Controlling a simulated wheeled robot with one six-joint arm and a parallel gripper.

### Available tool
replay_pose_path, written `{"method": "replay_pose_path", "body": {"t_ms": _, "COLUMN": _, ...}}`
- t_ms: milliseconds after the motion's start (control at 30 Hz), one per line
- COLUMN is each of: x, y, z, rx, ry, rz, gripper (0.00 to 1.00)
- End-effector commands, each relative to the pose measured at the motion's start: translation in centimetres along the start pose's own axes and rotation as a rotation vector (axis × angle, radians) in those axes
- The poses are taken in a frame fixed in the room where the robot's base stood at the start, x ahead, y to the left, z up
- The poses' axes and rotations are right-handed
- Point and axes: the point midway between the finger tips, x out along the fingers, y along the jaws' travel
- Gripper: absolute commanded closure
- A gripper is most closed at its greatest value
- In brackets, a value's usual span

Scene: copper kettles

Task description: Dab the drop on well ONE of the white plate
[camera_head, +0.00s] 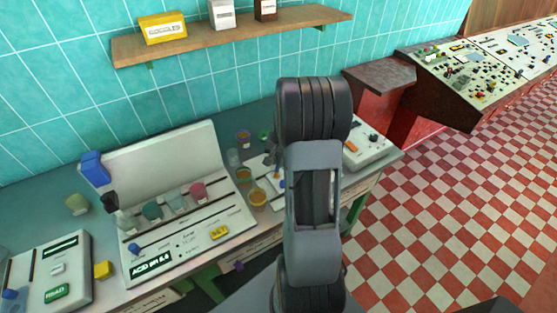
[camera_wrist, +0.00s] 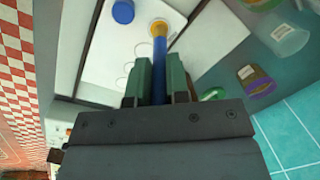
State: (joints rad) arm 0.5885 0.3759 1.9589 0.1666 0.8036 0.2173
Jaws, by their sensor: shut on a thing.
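In the wrist view my gripper (camera_wrist: 160,72) is shut on a blue stick (camera_wrist: 159,60) with an orange-yellow tip, pointing away from the jaws. The tip lies over or close to the far part of the white plate (camera_wrist: 103,45); I cannot tell whether it touches. Faint round wells show on the plate left of the stick. No well number is readable, and I cannot make out a separate drop.
A blue round knob or cap (camera_wrist: 123,11) is left of the tip. A purple-rimmed jar (camera_wrist: 255,80) and a clear cup (camera_wrist: 289,39) stand to the right. In the head view, amber cups (camera_head: 258,199) and an acid-labelled console (camera_head: 205,228) stand left of my arm.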

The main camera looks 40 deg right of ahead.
Motion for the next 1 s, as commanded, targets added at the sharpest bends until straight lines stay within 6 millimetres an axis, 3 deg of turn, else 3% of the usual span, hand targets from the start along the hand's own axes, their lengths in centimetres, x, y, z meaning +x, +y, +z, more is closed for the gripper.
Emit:
{"method": "replay_pose_path", "body": {"t_ms": 467, "x": -0.1, "y": 0.0, "z": 0.1, "rx": 0.000, "ry": -0.003, "rz": 0.001, "gripper": 1.00}}
{"method": "replay_pose_path", "body": {"t_ms": 1000, "x": -4.2, "y": -0.5, "z": 0.1, "rx": 0.000, "ry": -0.001, "rz": 0.001, "gripper": 1.00}}
